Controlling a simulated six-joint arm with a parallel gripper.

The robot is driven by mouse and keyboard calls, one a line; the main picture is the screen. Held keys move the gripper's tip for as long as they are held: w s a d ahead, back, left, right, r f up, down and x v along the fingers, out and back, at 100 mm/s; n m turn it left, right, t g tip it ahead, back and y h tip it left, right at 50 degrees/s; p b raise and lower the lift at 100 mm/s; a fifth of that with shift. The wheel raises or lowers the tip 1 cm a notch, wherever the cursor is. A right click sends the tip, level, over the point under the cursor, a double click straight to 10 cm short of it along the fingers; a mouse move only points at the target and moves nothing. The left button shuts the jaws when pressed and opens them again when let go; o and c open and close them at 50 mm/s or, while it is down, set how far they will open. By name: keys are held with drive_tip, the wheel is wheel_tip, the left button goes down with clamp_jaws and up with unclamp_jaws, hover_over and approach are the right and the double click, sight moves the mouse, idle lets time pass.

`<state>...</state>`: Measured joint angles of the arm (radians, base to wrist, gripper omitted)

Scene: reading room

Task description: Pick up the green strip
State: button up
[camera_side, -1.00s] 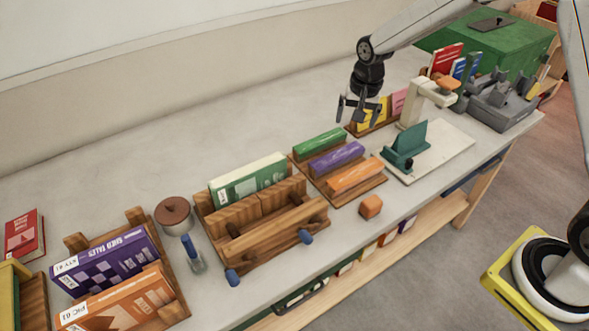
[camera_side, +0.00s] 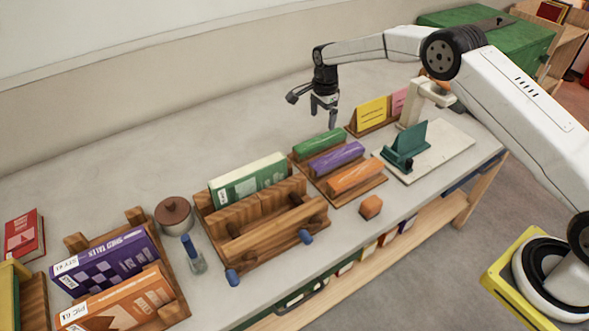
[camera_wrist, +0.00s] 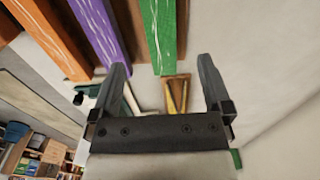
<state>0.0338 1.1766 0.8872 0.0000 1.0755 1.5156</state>
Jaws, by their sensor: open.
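The green strip (camera_side: 318,142) lies at the back of a wooden holder, behind a purple strip (camera_side: 337,158) and an orange strip (camera_side: 356,177). My gripper (camera_side: 322,115) is open and empty, above and a little behind the green strip in the side view, apart from it. In the wrist view the green strip (camera_wrist: 160,35) runs down from the top edge, ending near the gap between the open fingers (camera_wrist: 165,85). The purple strip (camera_wrist: 93,30) and orange strip (camera_wrist: 45,35) lie to its left there.
A wooden book press (camera_side: 265,230) holding a green book (camera_side: 248,180) stands left of the holder. A wooden rack with yellow (camera_side: 371,112) and pink cards stands to the right. A teal stand (camera_side: 406,148) on a pale board is further right. The table behind is clear.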

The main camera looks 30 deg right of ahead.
sight(321, 140)
drive_tip(key=shift+w+f, duration=0.15)
drive_tip(key=shift+f, duration=3.9)
drive_tip(key=c, duration=1.3)
drive_tip(key=shift+r, duration=0.2)
